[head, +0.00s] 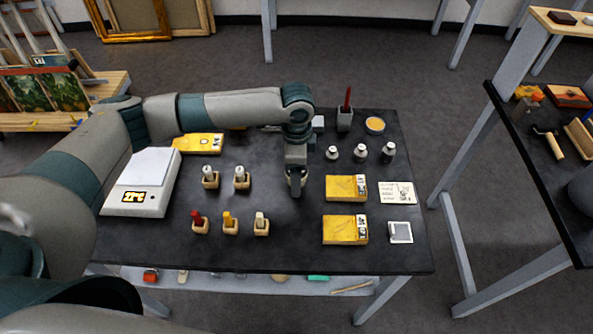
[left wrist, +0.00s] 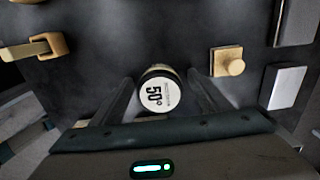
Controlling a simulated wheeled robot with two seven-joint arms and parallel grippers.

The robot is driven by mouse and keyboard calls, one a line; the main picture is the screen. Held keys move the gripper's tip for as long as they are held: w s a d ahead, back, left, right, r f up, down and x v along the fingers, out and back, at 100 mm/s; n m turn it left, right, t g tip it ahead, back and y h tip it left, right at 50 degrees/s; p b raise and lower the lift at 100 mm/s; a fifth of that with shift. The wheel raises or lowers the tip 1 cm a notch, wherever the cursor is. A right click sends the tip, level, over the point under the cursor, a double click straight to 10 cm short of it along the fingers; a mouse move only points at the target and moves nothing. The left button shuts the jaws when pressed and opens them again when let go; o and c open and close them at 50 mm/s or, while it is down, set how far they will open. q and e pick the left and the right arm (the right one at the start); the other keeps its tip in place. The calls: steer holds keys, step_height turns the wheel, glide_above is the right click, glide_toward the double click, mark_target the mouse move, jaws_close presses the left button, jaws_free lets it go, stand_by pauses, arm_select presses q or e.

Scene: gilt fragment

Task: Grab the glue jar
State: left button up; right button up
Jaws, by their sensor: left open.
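My left gripper (head: 295,187) points down over the middle of the dark table (head: 270,255) in the head view. It is open. In the left wrist view, a round jar (left wrist: 160,91) with a pale top marked "50°" sits between the fingers of the left gripper (left wrist: 160,80). A gap shows at least beside its right side; contact on the left is unclear. In the head view this jar cannot be made out, as the gripper covers that spot. My right gripper is not in view.
Left of the gripper stand several wooden holders (head: 228,222) with coloured items and a white scale (head: 140,185). Yellow packets (head: 345,229) lie to the right. Small metal weights (head: 360,153) and a grey cup (head: 344,122) stand behind. The tabletop just before the gripper is clear.

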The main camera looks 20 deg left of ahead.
arm_select(q)
steer(key=shift+c, duration=0.4)
steer(key=c, duration=1.2)
steer(key=shift+w+r+b, duration=0.1)
steer(key=shift+r+b, duration=0.4)
steer(key=shift+r, duration=0.3)
step_height(320, 180, up, 2)
steer(key=shift+d+r+b, duration=0.1)
steer(key=shift+r+b, duration=0.15)
steer(key=shift+b, duration=0.3)
steer(key=s+d+r+b, duration=0.2)
steer(key=s+d+r, duration=0.4)
steer(key=d, duration=0.4)
steer(key=shift+r+b, duration=0.35)
steer(key=shift+r, duration=0.15)
